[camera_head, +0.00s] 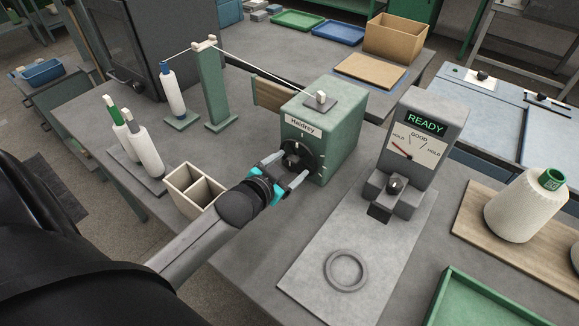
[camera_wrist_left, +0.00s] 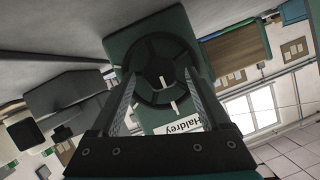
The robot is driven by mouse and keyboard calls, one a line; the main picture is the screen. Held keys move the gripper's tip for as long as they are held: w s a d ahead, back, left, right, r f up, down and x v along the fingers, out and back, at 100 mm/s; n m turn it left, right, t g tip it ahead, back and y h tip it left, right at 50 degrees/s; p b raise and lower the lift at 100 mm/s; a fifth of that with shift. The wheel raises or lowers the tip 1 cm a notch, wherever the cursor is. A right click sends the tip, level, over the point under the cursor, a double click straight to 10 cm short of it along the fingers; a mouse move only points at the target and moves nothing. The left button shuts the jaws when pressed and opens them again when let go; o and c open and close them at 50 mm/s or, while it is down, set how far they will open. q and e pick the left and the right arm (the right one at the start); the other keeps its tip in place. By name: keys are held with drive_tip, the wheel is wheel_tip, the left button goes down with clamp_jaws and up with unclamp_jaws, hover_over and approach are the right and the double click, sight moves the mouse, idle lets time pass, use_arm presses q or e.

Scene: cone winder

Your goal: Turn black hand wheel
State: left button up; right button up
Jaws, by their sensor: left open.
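The black hand wheel (camera_head: 300,150) is on the front face of the green Haldrey box (camera_head: 335,135). It is partly hidden behind my left gripper (camera_head: 292,165). In the left wrist view, the wheel (camera_wrist_left: 163,50) faces me, with a dark rim, spokes and a pale mark near its hub. My left gripper (camera_wrist_left: 160,82) is open, with one finger towards each side of the wheel. The fingertips overlap the rim in the picture; I cannot tell whether they touch it. My right gripper is not in view.
A gauge box (camera_head: 425,125) reading READY stands to the right, with a grey ring (camera_head: 346,270) on the plate before it. A divided cream box (camera_head: 193,188) is left of my left gripper. A thread runs from the green post (camera_head: 213,90) to the green box.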

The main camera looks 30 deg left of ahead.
use_arm(q)
drive_tip(key=shift+w+f, duration=0.1)
drive_tip(key=shift+w, duration=0.05)
clamp_jaws()
idle(0.7)
